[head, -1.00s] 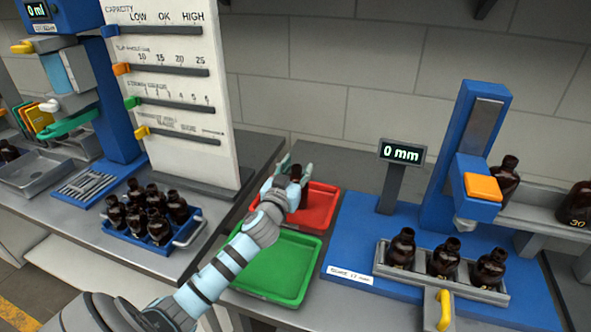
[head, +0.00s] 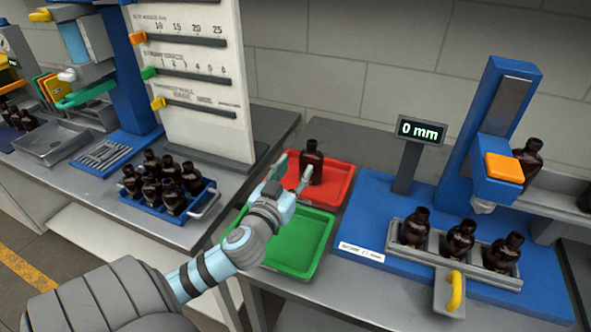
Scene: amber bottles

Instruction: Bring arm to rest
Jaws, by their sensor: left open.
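My left arm comes in from the lower left, and my left gripper (head: 291,178) is open. It is in front of an amber bottle (head: 312,160) that stands upright in the red tray (head: 338,188). The fingers look apart from the bottle, near the front left of the red tray. The green tray (head: 305,250) in front is empty where it shows; my arm hides its left part. My right gripper is not in the head view.
A blue rack (head: 150,205) with several amber bottles stands on the left bench. A blue gauge station (head: 385,210) with a "0 mm" display (head: 421,132) and a grey holder (head: 430,255) with three bottles is at the right. A slider board (head: 195,120) stands behind.

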